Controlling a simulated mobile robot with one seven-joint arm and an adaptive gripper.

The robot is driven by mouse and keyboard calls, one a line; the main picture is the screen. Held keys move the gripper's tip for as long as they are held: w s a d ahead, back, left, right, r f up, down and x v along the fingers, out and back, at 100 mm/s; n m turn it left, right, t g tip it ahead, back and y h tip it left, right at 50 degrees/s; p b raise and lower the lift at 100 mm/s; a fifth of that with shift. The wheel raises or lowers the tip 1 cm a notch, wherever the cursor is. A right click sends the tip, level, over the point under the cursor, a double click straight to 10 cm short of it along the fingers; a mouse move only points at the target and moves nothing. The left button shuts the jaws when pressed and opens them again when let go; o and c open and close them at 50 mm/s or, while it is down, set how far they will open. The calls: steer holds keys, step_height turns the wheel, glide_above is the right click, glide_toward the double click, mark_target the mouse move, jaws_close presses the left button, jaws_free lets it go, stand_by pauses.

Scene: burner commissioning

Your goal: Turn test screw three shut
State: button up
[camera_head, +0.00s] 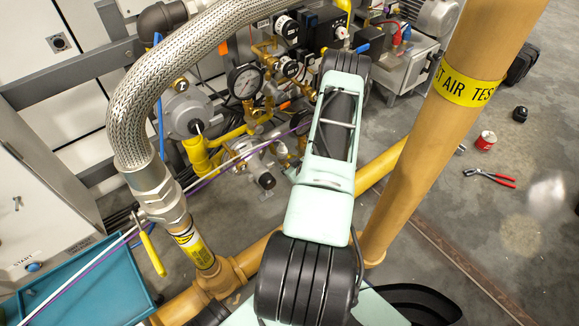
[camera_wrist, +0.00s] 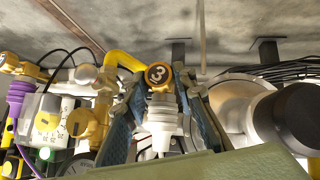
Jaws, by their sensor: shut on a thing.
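Test screw three (camera_wrist: 158,75) shows in the wrist view as a brass-coloured round cap marked with a 3. A pale grey stepped fitting (camera_wrist: 161,118) is in line with it, nearer the camera. My gripper (camera_wrist: 161,88) has one blue-grey finger on each side of the cap, shut on it. The exact contact surfaces are hard to make out. In the head view my own arm reaches up over the burner's valves and hides the gripper and the screw.
Left of the fingers in the wrist view are yellow-knobbed valves (camera_wrist: 85,122) and a purple hose (camera_wrist: 18,98). A black cylinder (camera_wrist: 288,118) is at right. In the head view a braided hose (camera_head: 150,90) and a yellow pipe (camera_head: 440,120) flank my arm.

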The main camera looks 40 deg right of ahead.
steer(key=shift+d+y, duration=0.1)
steer(key=shift+y, duration=0.3)
steer(key=m+y, duration=0.2)
steer(key=y, duration=0.1)
steer(key=d+m+t+y, duration=0.1)
steer(key=m+y, duration=0.1)
steer(key=y, duration=0.1)
steer(key=m+t+y, duration=0.1)
steer(key=y, duration=0.2)
steer(key=shift+s+d+f+m, duration=0.1)
steer(key=shift+d+f+m, duration=0.05)
steer(key=shift+f+m, duration=0.2)
stand_by(0.5)
steer(key=shift+d+m+t+y, duration=0.15)
steer(key=shift+m+t+y, duration=0.35)
steer(key=shift+m+y, duration=0.35)
stand_by(0.8)
steer(key=o, duration=1.2)
steer(key=shift+c, duration=0.2)
steer(key=shift+r, duration=0.15)
step_height(320, 180, up, 10)
